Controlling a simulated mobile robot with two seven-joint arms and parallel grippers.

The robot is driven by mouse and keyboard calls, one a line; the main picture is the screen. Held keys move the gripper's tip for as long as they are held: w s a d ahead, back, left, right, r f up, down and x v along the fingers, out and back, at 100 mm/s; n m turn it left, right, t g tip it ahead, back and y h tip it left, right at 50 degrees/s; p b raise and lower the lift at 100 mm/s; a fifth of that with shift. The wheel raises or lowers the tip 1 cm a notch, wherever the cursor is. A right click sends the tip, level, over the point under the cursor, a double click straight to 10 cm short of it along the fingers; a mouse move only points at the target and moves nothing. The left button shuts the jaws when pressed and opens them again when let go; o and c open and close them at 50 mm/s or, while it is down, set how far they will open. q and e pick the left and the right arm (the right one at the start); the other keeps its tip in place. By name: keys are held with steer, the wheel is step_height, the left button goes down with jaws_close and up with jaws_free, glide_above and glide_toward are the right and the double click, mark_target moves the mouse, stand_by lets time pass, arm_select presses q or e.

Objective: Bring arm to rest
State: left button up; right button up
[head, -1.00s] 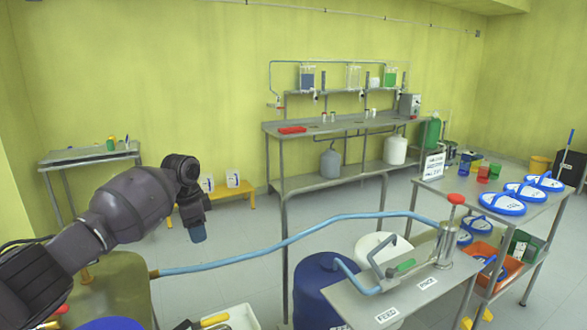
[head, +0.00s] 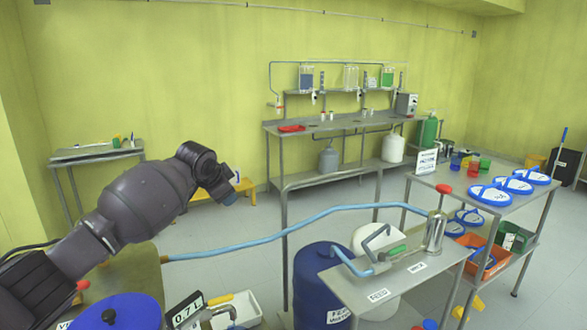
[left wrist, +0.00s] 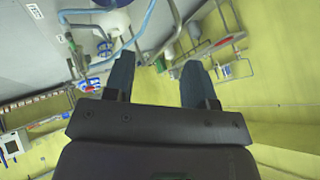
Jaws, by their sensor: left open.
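My left arm comes in from the left in the head view, over the near-left bench. Its gripper (head: 230,197) is at the far end of the arm, mostly hidden behind the wrist, with a bit of a blue finger showing. In the left wrist view the two blue fingers of the left gripper (left wrist: 158,75) are apart with nothing between them. The gripper is in free air, clear of the benches. My right gripper is in neither view.
A blue hose (head: 290,230) runs past the arm to a hand pump (head: 435,230) on a steel table. Below are a blue-lidded vessel (head: 118,312) and a white bin (head: 240,305). A yellow stool (head: 190,194) stands behind the gripper. Open floor lies around it.

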arm_select(q)
steer(key=s+d+f+n+t+h+b, duration=0.2)
steer(key=s+d+f+t+h, duration=0.3)
steer(key=s+f, duration=0.65)
steer(key=s+a+f+n+y+b, duration=0.1)
steer(key=s+a+f, duration=0.3)
steer(key=s+f, duration=0.5)
steer(key=s+a+f+n+g+y, duration=0.1)
steer(key=s+a+f+n+y, duration=0.2)
steer(key=s+f, duration=0.7)
steer(key=s+a+f+n+g+y+b, duration=0.1)
steer(key=s+a+f, duration=0.6)
steer(key=s, duration=1.2)
step_height(320, 180, down, 3)
steer(key=n+y, duration=0.1)
steer(key=n, duration=0.1)
steer(key=shift+f+n+y+b, duration=0.15)
steer(key=shift+n+y+b, duration=0.15)
steer(key=shift+y, duration=0.1)
steer(key=shift+s+a, duration=0.1)
